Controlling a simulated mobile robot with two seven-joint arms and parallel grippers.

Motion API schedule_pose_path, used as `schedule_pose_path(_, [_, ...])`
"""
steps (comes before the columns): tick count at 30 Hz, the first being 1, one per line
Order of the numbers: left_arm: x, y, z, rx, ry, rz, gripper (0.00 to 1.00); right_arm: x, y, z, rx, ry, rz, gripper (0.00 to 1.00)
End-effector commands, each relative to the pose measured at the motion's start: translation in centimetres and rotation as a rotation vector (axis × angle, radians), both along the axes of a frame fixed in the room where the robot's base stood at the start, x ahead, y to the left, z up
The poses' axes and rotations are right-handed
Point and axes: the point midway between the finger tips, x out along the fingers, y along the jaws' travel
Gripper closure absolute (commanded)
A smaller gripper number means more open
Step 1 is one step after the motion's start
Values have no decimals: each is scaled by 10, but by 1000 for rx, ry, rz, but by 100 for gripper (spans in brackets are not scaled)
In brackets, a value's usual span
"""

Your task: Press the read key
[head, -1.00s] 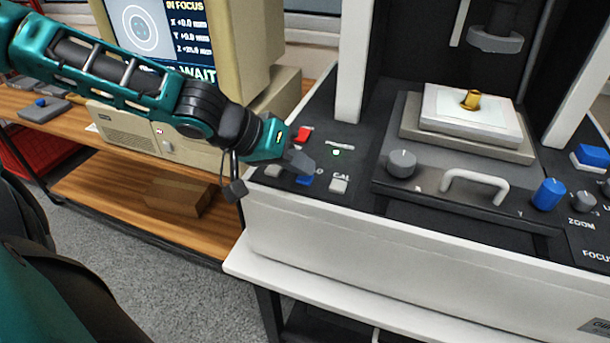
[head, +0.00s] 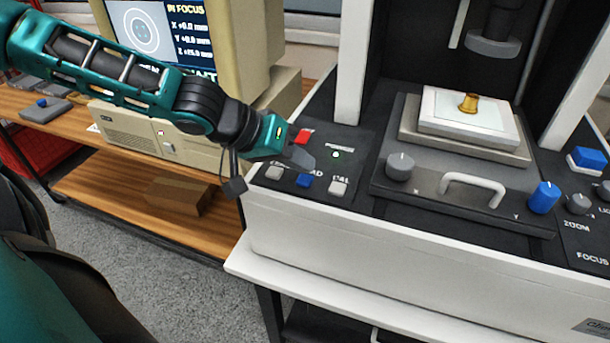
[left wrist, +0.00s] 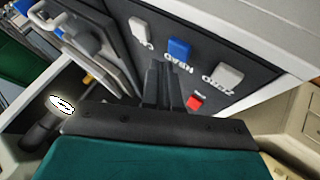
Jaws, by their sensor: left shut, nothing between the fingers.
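The read key is a blue square key (head: 304,180) on the dark left panel of the machine, its label partly hidden by my fingers. It shows clearly in the left wrist view (left wrist: 179,50). My left gripper (head: 302,158) is shut and empty. Its fingertips are over the panel just behind the blue key, and appear apart from it. In the left wrist view the shut fingers (left wrist: 163,82) point toward the keys, just below the blue one. My right gripper is not in view.
Pale keys flank the blue key: one at left (head: 274,172) and the CAL key (head: 338,187). A dark knob (head: 399,166) and stage handle (head: 472,188) stand to the right. A monitor (head: 160,35) stands behind my arm.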

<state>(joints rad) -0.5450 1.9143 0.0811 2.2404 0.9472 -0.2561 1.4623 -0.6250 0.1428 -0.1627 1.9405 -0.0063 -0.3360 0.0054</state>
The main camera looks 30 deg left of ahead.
Motion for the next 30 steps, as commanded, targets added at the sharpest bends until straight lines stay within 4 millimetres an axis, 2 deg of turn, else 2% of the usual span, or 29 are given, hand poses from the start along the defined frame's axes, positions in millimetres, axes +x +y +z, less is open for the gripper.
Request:
schedule_pose_path(5, [0, 0, 9, -1, -1, 0, 100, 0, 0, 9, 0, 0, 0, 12])
schedule_pose_path(18, [0, 0, 51, -1, -1, 1, 100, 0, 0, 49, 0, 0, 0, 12])
schedule_pose_path(30, [0, 0, 50, -1, 0, -1, 100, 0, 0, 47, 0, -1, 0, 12])
